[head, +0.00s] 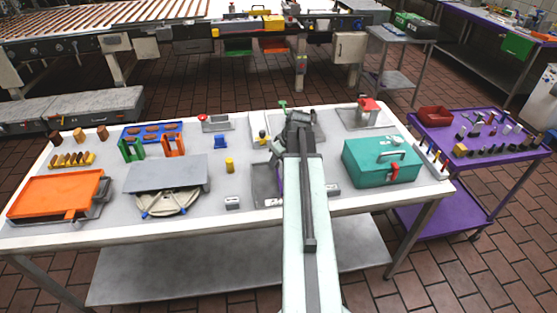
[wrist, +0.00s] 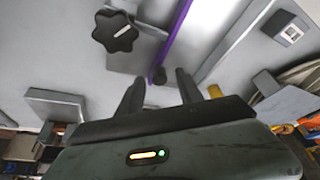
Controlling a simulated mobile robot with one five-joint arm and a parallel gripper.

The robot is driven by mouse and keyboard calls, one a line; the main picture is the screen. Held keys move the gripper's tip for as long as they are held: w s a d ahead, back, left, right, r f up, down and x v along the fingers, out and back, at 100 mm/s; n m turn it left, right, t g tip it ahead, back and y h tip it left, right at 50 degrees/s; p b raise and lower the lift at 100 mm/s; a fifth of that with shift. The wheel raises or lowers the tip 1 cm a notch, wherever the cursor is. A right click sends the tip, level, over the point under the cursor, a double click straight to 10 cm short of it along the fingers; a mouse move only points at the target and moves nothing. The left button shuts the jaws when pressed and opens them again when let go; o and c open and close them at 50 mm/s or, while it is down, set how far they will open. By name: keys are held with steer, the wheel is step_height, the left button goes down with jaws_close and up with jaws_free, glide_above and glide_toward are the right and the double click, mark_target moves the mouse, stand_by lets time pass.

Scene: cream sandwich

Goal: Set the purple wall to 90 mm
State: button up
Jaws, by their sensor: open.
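The purple wall (wrist: 175,38) shows in the wrist view as a thin upright strip across a grey surface. A small dark peg or knob (wrist: 158,75) stands at its near end. A black star-shaped knob (wrist: 115,31) with a pale mark lies to its left. My gripper (wrist: 159,82) is open, its two dark fingers apart on either side of the dark peg; I cannot tell whether they touch it. In the head view my arm hides most of the fixture, and only a sliver of the purple wall (head: 281,172) shows. No 90 mm mark is readable.
On the white table, a teal box (head: 382,162) stands right of my arm. A yellow cylinder (head: 230,164), a grey plate (head: 166,174) and an orange tray (head: 56,195) are to the left. A purple cart (head: 480,128) stands beyond the right edge.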

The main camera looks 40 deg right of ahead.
steer(key=p+v, duration=0.5)
steer(key=v, duration=0.2)
steer(key=shift+f, duration=0.1)
